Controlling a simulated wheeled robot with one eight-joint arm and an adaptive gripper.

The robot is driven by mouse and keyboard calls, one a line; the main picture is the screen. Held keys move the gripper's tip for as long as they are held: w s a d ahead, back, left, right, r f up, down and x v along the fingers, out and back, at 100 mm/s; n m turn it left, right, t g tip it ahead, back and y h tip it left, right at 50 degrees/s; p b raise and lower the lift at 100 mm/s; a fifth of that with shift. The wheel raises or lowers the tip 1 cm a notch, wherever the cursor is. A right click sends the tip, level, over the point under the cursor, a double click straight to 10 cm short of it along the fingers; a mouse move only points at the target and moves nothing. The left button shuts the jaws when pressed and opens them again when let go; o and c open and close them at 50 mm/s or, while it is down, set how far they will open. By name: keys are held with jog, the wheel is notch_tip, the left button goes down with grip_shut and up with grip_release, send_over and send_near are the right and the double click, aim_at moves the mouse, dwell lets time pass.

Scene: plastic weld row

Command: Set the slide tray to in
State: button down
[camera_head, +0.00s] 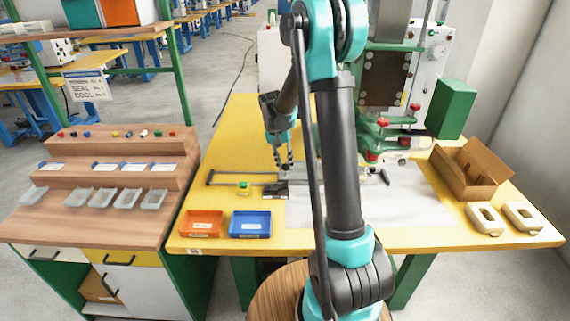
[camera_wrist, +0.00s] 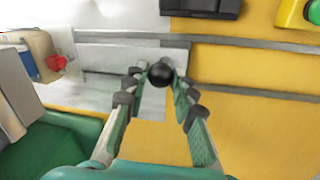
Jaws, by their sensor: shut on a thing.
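The slide tray, a grey metal plate (camera_wrist: 112,53), lies between two grey rails (camera_wrist: 262,43) in the wrist view. A black ball knob (camera_wrist: 160,74) stands at its end. My gripper (camera_wrist: 160,78) is shut on this knob, one finger on each side. In the head view my gripper (camera_head: 285,166) is low over the yellow table beside the left part of the rails (camera_head: 232,172). My arm hides much of the tray there, so its exact place along the rails is hard to tell. The green press (camera_head: 383,123) stands over the right part.
An orange bin (camera_head: 202,216) and a blue bin (camera_head: 250,216) stand at the table's front left. A green button (camera_head: 243,184) and a dark box (camera_head: 275,190) sit by the rails. A cardboard box (camera_head: 464,180) and two beige parts (camera_head: 486,220) lie at right.

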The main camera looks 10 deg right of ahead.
jog(key=shift+s+d, duration=0.2)
jog(key=shift+d, duration=0.85)
jog(key=shift+s+d, duration=0.2)
jog(key=shift+d, duration=0.85)
jog(key=c, duration=1.3)
grip_release()
jog(key=shift+d, duration=0.1)
jog(key=shift+o, duration=0.2)
notch_tip(320, 180, up, 12)
jog(key=a, duration=0.2)
jog(key=shift+w, duration=0.45)
jog(key=shift+s+a+f, duration=0.1)
